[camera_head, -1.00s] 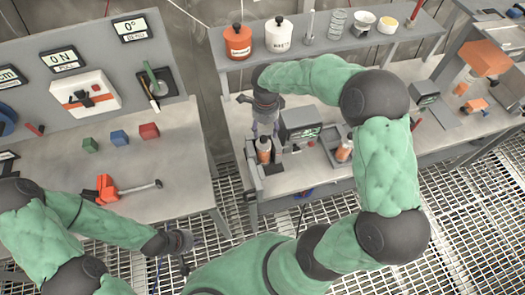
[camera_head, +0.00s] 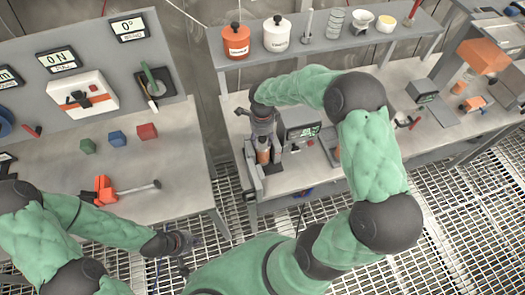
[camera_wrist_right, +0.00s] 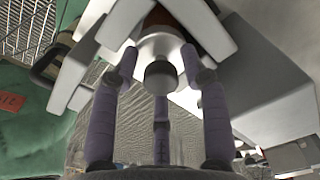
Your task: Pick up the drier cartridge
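The drier cartridge (camera_head: 263,156), orange with a pale top, stands upright in a grey holder at the left end of the right-hand bench. My right gripper (camera_head: 263,138) is directly above it, pointing down, and hides its top. In the right wrist view, the dark round cap (camera_wrist_right: 160,74) and white shoulder lie between the spread purple fingers of the right gripper (camera_wrist_right: 160,62). The fingers look open around the cap; I cannot tell whether they touch the shoulder. My left gripper (camera_head: 183,243) hangs over the grating, away from the benches; its fingers are too small to read.
Another orange bottle (camera_head: 336,145) is partly hidden by my right arm. A shelf (camera_head: 345,45) with jars runs behind. The left bench (camera_head: 160,198) holds coloured cubes and an orange-handled tool.

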